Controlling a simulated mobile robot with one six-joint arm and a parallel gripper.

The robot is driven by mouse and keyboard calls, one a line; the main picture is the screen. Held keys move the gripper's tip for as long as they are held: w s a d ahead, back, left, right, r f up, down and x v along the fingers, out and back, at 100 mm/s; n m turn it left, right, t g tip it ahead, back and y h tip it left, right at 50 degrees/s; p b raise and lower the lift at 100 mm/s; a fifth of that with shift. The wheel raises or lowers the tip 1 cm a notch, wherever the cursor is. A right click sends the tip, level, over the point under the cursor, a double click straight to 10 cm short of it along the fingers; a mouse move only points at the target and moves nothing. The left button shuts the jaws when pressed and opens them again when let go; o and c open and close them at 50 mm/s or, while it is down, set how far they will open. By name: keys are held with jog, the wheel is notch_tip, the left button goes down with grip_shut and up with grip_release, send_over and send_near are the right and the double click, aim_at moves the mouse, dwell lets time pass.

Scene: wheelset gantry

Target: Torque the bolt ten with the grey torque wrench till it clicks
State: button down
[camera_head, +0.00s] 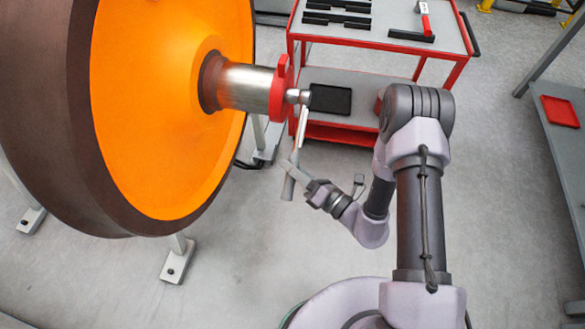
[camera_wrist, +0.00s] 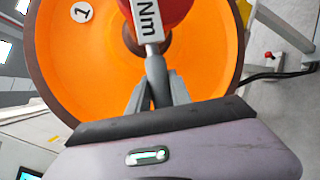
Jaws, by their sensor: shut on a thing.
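The grey torque wrench (camera_head: 302,128) hangs down at a slight tilt, its head against the red end cap (camera_head: 279,88) of the wheelset axle. My gripper (camera_head: 294,170) is shut on the lower part of the wrench. In the wrist view, both fingers of my gripper (camera_wrist: 158,92) close around the grey shaft, and the wrench's white label (camera_wrist: 147,20) reads "Nm". The bolt under the wrench head is hidden, and I cannot read any bolt number. The red end cap (camera_wrist: 178,10) is cut off at the top of the wrist view.
The orange wheel (camera_head: 160,110) with a dark rim fills the left. A red cart (camera_head: 345,42) behind holds black trays and a red-handled tool (camera_head: 425,22). A grey table with a red tray (camera_head: 560,111) stands at right. Grey floor is clear between.

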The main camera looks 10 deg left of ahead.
jog(key=w+f+n+y+b, duration=0.2)
jog(key=w+f+n+b, duration=0.3)
jog(key=b, duration=0.7)
jog(key=shift+w+f+y+b, duration=0.25)
jog(key=shift+w+y+b, duration=0.05)
jog(key=shift+w+y, duration=0.1)
jog(key=shift+a, duration=0.1)
